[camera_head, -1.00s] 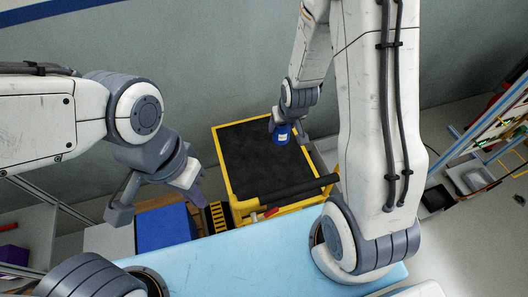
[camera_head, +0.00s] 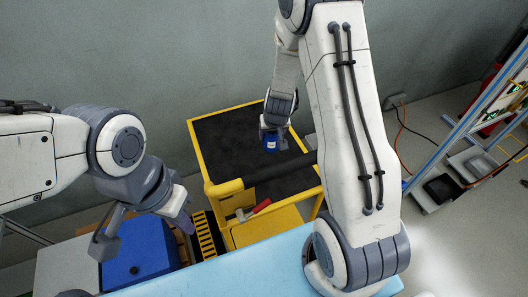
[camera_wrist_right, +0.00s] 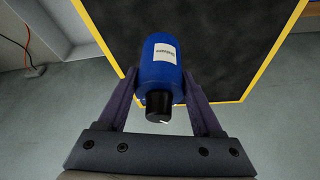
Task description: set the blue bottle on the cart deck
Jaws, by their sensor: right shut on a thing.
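The blue bottle (camera_head: 270,142), with a white label and a black cap, is held in my right gripper (camera_head: 276,132). In the right wrist view, the bottle (camera_wrist_right: 160,68) sits between the two fingers of the gripper (camera_wrist_right: 160,85), its cap toward the camera. The cart deck (camera_head: 225,140) is a black surface with a yellow rim, and the bottle shows over its right part. I cannot tell whether the bottle's base touches the deck. My left gripper (camera_head: 143,224) is open and empty, left of the cart.
A black handle bar (camera_head: 275,170) crosses the cart's near side. A red-handled tool (camera_head: 252,211) lies below it. A blue box (camera_head: 138,252) stands left of the cart. A light blue surface (camera_head: 240,270) lies in front. A metal rack (camera_head: 470,120) stands at right. The deck's left part is clear.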

